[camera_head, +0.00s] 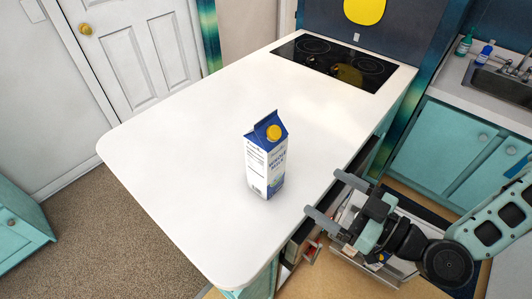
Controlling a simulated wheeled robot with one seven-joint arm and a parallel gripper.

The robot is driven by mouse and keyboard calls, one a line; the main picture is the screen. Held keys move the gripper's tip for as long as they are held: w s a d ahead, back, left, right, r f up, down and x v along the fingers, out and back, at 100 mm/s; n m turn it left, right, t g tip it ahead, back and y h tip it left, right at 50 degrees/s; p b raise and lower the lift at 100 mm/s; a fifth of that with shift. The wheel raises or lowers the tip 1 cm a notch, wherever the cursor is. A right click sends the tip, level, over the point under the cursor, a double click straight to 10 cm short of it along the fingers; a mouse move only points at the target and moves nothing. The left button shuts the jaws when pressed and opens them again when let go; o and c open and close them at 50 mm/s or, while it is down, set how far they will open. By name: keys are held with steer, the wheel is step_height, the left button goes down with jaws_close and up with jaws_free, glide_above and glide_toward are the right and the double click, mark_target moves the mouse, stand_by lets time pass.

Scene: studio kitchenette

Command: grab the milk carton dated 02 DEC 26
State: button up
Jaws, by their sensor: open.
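One milk carton (266,160) stands upright on the white counter (190,135). My gripper (324,198) is at the counter's right edge, to the right of the carton and nearer the camera. A clear gap separates the fingers from the carton.
A black cooktop (333,63) is set into the counter's far end. An open drawer (300,240) lies below the counter edge, near my arm. A sink (500,84) and bottles (464,43) are at the upper right. The counter around the carton is clear.

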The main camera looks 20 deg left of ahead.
mark_target(278, 157)
steer(key=shift+t, duration=0.4)
steer(key=x, duration=1.1)
steer(key=shift+w+a+r+b, duration=0.1)
steer(key=shift+w+r+b, duration=0.15)
steer(key=shift+r+b, duration=0.15)
steer(key=p+x, duration=0.2)
steer(key=x, duration=0.1)
steer(key=p+x, duration=0.1)
steer(key=x, duration=0.1)
steer(key=shift+s+a, duration=0.2)
steer(key=shift+s, duration=0.05)
steer(key=shift+w+a+f, duration=0.1)
steer(key=shift+w+a, duration=0.05)
steer(key=shift+a, duration=0.2)
steer(key=c, duration=1.9)
steer(key=shift+r, duration=0.2)
